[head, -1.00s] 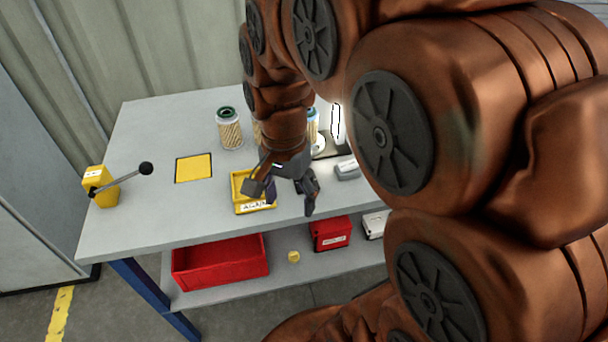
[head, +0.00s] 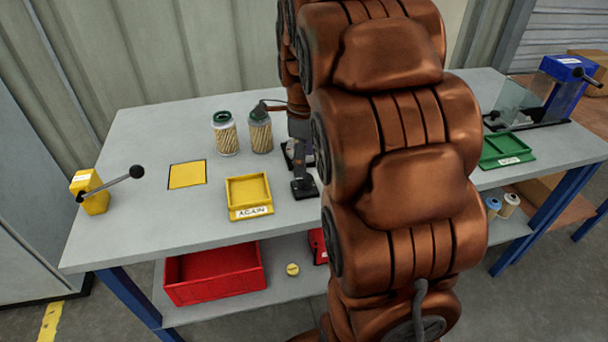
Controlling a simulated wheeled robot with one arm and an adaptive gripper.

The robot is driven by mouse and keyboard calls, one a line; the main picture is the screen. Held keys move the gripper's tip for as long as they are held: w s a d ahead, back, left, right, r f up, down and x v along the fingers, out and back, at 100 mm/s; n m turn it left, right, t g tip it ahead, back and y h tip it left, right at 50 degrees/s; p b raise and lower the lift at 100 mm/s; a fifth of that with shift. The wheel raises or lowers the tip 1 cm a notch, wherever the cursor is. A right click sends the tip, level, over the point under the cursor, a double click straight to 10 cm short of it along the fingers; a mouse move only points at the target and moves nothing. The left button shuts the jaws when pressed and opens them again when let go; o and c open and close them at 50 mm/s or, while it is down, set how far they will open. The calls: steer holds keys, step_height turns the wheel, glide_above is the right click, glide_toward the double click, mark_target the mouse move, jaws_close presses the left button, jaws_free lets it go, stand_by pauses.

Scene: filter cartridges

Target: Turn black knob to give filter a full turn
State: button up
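Two filters with pleated tan sides stand at the back of the table: one with a dark green top (head: 226,135) and one beside it (head: 260,132). A black ball knob (head: 137,171) ends the lever of a yellow box (head: 90,192) at the left. Another black knob (head: 578,73) is on a lever at the blue stand (head: 565,90) at the far right. My gripper (head: 304,185) is mostly hidden behind my arm; dark parts that seem to be its fingers show low over the table, right of the filters. Its opening and any contact are hidden.
A yellow tray marked AGAIN (head: 236,212) and a yellow square (head: 187,174) lie on the table (head: 150,220). A green tray (head: 495,163) is at the right. A red bin (head: 170,290) is on the lower shelf. My arm covers the table's middle.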

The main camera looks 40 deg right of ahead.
mark_target(305, 182)
steer(key=shift+f, duration=2.7)
steer(key=c, duration=1.1)
